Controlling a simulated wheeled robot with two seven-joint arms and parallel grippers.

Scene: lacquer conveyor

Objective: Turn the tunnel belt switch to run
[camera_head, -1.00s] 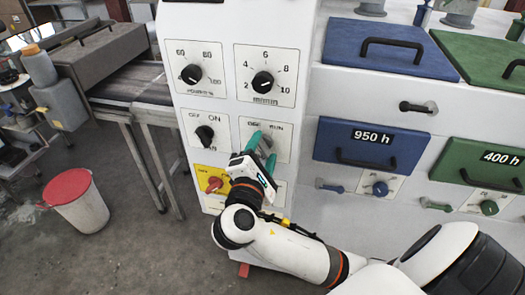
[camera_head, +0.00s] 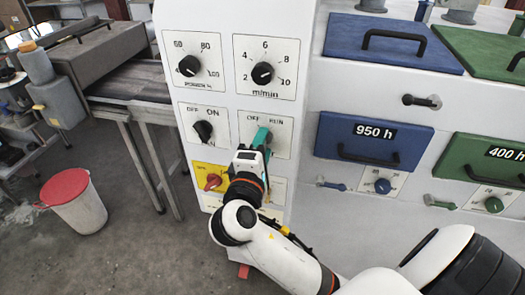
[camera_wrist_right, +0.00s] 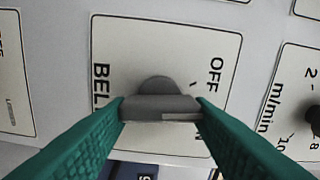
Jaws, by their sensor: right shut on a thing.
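The tunnel belt switch is the selector on the white panel's lower right plate (camera_head: 282,126), marked OFF and RUN. Its grey knob (camera_wrist_right: 160,106) shows in the right wrist view, with OFF at the upper right. A pale line on the knob's bar lies toward the right finger. The RUN mark is mostly hidden there by that finger. My right gripper (camera_head: 262,138) has its green fingers shut on the knob, one on each end of the bar; it also shows in the right wrist view (camera_wrist_right: 161,111). In the head view the fingers hide the knob. My left gripper is not in view.
An ON/OFF black knob (camera_head: 204,131) is just left, a red knob on yellow (camera_head: 213,181) below it. Two dials, power (camera_head: 188,66) and m/min (camera_head: 263,73), are above. Blue (camera_head: 375,142) and green (camera_head: 485,165) oven doors are right. A bin (camera_head: 76,207) stands left.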

